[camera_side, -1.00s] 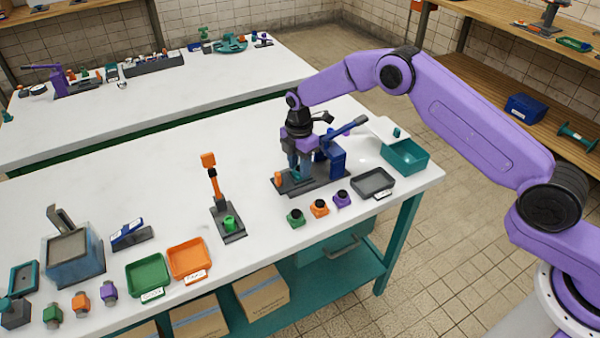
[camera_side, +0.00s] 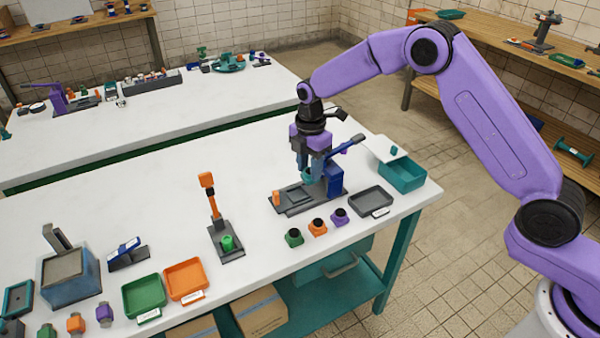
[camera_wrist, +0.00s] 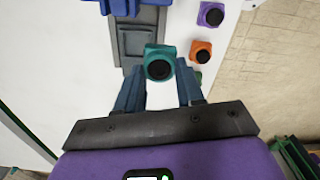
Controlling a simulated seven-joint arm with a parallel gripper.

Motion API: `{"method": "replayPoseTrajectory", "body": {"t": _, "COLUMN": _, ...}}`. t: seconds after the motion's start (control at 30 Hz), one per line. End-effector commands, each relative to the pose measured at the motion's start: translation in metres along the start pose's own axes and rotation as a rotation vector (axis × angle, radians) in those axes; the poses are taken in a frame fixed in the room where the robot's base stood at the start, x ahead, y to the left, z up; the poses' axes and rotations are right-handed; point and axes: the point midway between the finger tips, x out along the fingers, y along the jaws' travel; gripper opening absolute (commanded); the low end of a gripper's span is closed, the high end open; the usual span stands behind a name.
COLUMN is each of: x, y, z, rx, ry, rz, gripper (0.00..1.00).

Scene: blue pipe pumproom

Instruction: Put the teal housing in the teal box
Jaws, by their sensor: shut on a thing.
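My gripper (camera_side: 309,172) is shut on the teal housing (camera_wrist: 159,62), a small teal body with a black round top. In the side view the teal housing (camera_side: 308,178) is partly hidden by the fingers. It is held above the dark base of a press fixture (camera_side: 296,199) with a blue lever. In the wrist view it sits between the two fingertips, near the fixture's grey plate (camera_wrist: 138,42). The teal box (camera_side: 402,178) stands to the right of the fixture at the table's right end. Its pale lid (camera_side: 383,147) is tilted open behind it.
A grey tray (camera_side: 371,200) lies between the fixture and the teal box. Green (camera_side: 293,237), orange (camera_side: 318,227) and purple (camera_side: 340,217) housings stand in front. The blue lever (camera_side: 345,146) rises close to my gripper's right. An orange-handled device (camera_side: 222,238) stands left.

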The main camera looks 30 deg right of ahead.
Motion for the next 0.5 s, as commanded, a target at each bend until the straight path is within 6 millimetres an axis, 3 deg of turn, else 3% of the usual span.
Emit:
{"method": "replayPoseTrajectory", "body": {"t": 0.07, "x": -0.014, "y": -0.013, "z": 0.001, "rx": 0.000, "ry": 0.000, "rz": 0.002, "gripper": 0.00}}
{"method": "replayPoseTrajectory", "body": {"t": 0.5, "x": -0.041, "y": -0.079, "z": 0.004, "rx": -0.001, "ry": 0.000, "rz": 0.001, "gripper": 0.00}}
